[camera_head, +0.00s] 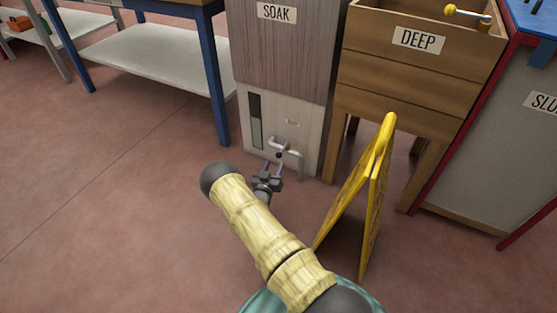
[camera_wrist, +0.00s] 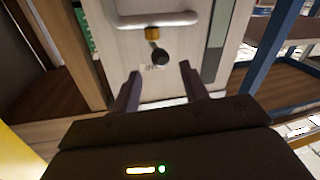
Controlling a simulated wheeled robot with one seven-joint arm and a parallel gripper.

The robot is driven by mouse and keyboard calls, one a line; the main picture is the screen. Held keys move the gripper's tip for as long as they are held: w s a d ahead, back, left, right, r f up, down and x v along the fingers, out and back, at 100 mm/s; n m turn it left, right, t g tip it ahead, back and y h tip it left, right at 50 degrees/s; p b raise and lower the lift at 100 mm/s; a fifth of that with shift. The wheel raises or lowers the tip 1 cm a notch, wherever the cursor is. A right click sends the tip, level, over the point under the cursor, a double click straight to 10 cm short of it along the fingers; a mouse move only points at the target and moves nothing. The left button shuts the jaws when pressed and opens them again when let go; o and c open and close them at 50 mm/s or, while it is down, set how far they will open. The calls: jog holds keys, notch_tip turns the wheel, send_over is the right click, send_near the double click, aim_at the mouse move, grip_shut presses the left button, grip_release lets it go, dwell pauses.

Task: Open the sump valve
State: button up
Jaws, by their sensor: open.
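The sump valve shows in the wrist view as a black round knob (camera_wrist: 160,57) on a brass stem (camera_wrist: 152,33), attached to a grey bent pipe (camera_wrist: 150,20). The pipe (camera_head: 287,145) is also low on the front of the pale cabinet under the SOAK box in the head view. My gripper (camera_head: 275,166) is in front of the pipe, low over the floor. In the wrist view its two fingers (camera_wrist: 160,70) are open and apart, with the knob just beyond and between their tips. I cannot tell whether the fingers touch the knob.
A yellow folding floor sign (camera_head: 362,195) stands close to the right of my arm. The wooden DEEP tub (camera_head: 420,75) on legs is behind it. A blue-legged table (camera_head: 212,75) stands left of the SOAK cabinet (camera_head: 280,50). The red floor at the left is clear.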

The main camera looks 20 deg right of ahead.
aim_at(279, 155)
jog(key=b+x, duration=0.1)
jog(key=x, duration=0.2)
jog(key=b+x, duration=0.1)
jog(key=x, duration=0.1)
jog(key=shift+w+d+f+b, duration=0.2)
jog(key=shift+w+d+b, duration=0.1)
jog(key=shift+b, duration=0.1)
jog(key=shift+w+d+r, duration=0.15)
jog(key=shift+w+d, duration=0.2)
jog(key=shift+w, duration=0.1)
grip_shut()
